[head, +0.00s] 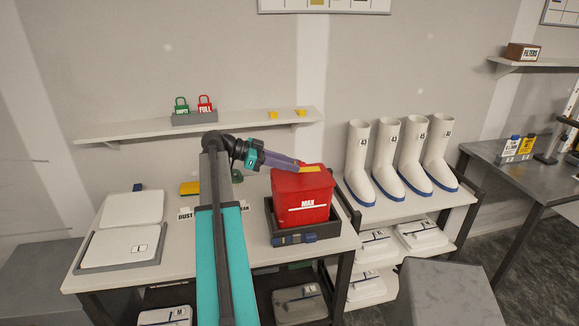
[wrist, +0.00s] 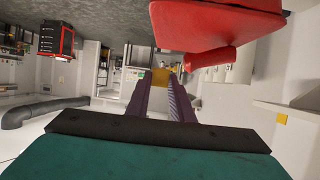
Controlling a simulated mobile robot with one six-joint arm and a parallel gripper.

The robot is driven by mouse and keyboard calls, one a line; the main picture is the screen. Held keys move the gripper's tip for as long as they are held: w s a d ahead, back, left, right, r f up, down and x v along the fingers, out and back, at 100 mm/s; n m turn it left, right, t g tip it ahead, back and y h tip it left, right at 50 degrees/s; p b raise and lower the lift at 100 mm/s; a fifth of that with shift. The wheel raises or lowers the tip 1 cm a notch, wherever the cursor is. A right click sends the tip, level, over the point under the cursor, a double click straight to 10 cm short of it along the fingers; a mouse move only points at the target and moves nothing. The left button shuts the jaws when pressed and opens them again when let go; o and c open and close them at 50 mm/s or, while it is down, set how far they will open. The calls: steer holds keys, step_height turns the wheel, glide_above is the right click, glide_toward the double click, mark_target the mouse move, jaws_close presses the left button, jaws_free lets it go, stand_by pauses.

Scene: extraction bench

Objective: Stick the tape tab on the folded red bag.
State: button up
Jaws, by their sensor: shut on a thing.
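The red bag (head: 303,192), marked MAX, sits upright in a dark tray (head: 310,233) on the bench. Its top is folded over. My gripper (head: 300,163) reaches from the left to the bag's top and is shut on a yellow tape tab (head: 312,168). In the head view the tab overlaps the top of the bag; I cannot tell whether it touches. In the wrist view the tab (wrist: 160,76) is between the fingertips, with the red bag (wrist: 215,20) just above and to the right.
White boots (head: 385,160) stand on a rack to the right. White lidded boxes (head: 120,246) lie at the bench's left.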

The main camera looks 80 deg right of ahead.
mark_target(288, 187)
steer(key=shift+f+b, duration=2.3)
steer(key=shift+f, duration=0.4)
steer(key=shift+f+b, duration=0.5)
steer(key=shift+f, duration=0.1)
steer(key=o, duration=1.1)
steer(key=shift+c, duration=0.2)
steer(key=shift+w, duration=0.15)
steer(key=b+v, duration=0.3)
steer(key=v, duration=1)
steer(key=shift+w+r+b, duration=0.15)
steer(key=shift+w+b, duration=0.15)
steer(key=shift+b, duration=0.05)
steer(key=shift+a, duration=0.1)
